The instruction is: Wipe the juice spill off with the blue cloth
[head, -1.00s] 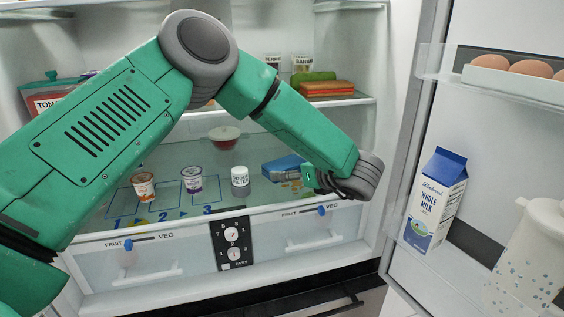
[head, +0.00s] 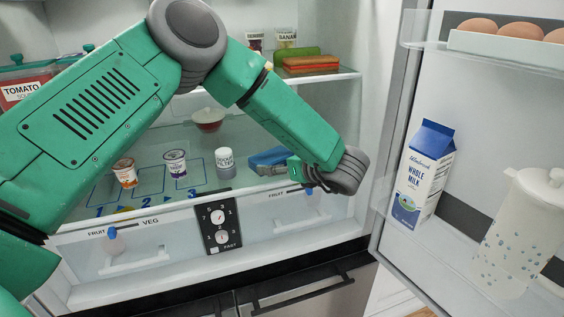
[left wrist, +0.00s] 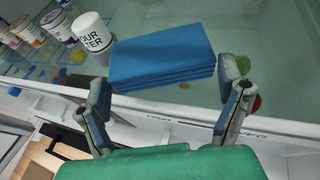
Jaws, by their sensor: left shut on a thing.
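The blue cloth (head: 268,158), a folded stack, lies on the glass shelf at the right in the head view. In the left wrist view the cloth (left wrist: 163,58) sits between the fingers of my left gripper (left wrist: 168,90), which is shut on it. In the head view my left gripper (head: 300,170) is partly hidden by its own wrist. A small orange-brown spot (left wrist: 183,86), perhaps juice, shows on the shelf by the cloth's near edge in the wrist view. The rest of the spill is hidden or unclear. My right gripper is not in view.
A red bowl (head: 208,118) is behind. The dial panel (head: 221,224) and drawers are below. The open door holds a milk carton (head: 422,175) and pitcher (head: 520,230).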

